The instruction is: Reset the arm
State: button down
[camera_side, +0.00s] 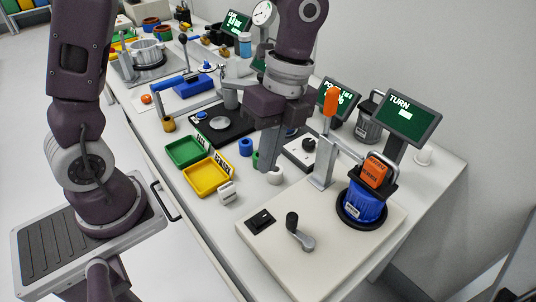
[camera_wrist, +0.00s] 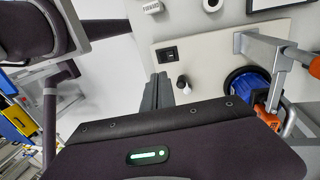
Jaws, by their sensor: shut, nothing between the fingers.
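My gripper (camera_side: 272,172) hangs fingers-down above the table, left of the beige fixture plate (camera_side: 340,238). Its fingers are together with nothing between them; in the wrist view the closed fingers (camera_wrist: 157,92) show over the plate's edge. A blue ribbed housing (camera_side: 362,206) stands upright in a black ring on the plate, with an orange block (camera_side: 374,172) on top. A clamp with an orange handle (camera_side: 331,108) stands upright beside it. The gripper is apart from all of these.
A crank handle (camera_side: 299,232) and a black switch (camera_side: 261,220) are on the plate. Green (camera_side: 186,151) and yellow (camera_side: 206,177) trays lie left of my gripper, near a white block (camera_side: 227,194). A screen reading TURN (camera_side: 411,115) stands behind the housing. The table's front edge is mostly clear.

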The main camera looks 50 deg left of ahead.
dwell(0.4)
jog(key=s+a+r+n+t, duration=0.85)
jog(key=s+n, duration=0.25)
jog(key=n, duration=0.7)
jog(key=m+g, duration=1)
jog(key=m, duration=0.8)
send_over(256, 220)
jog(key=w, duration=0.6)
notch_tip(256, 220, down, 9)
jog(key=x, duration=1.4)
